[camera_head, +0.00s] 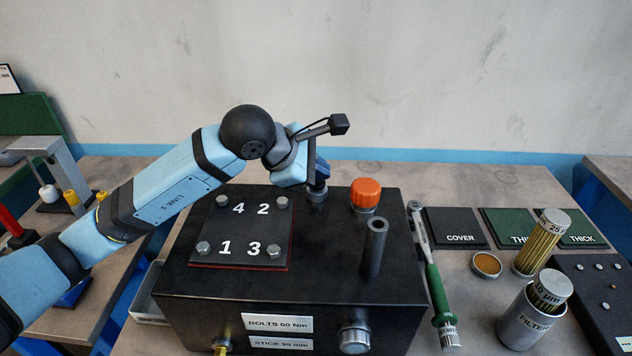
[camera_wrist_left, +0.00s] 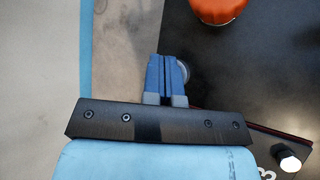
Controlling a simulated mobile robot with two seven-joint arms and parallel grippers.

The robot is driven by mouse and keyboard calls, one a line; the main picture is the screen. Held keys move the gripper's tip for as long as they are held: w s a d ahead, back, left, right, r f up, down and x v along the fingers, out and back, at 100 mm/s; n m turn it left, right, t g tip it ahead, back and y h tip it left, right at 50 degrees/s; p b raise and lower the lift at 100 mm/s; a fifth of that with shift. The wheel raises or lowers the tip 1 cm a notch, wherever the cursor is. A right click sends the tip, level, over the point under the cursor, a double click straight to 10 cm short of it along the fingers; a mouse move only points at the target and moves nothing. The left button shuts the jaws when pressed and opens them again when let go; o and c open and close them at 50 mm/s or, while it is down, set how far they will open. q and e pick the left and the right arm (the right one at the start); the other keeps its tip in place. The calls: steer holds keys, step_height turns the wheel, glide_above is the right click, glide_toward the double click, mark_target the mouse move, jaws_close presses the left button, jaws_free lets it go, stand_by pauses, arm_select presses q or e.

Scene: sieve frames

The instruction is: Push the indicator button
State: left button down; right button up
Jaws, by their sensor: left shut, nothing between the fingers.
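A black box-shaped unit (camera_head: 335,280) stands on the table. My left gripper (camera_head: 319,180) is shut and empty, pointing down over the box's back edge, between the bolted plate and the orange cap. Right under its fingertips is a short round dark fitting (camera_head: 317,194), which looks like the indicator button. In the left wrist view, the shut blue fingers (camera_wrist_left: 167,62) cover most of this fitting, and only its grey round rim (camera_wrist_left: 185,74) shows beside them. I cannot tell whether the fingertips touch it. My right gripper is in neither view.
On the box are an orange cap (camera_head: 365,193), an upright dark tube (camera_head: 376,248) and a plate (camera_head: 241,235) with several bolts. The space above is clear.

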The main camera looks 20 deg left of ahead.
arm_select(q)
steer(key=shift+r, duration=0.6)
steer(key=shift+r+p, duration=1.15)
steer(key=shift+r, duration=1.85)
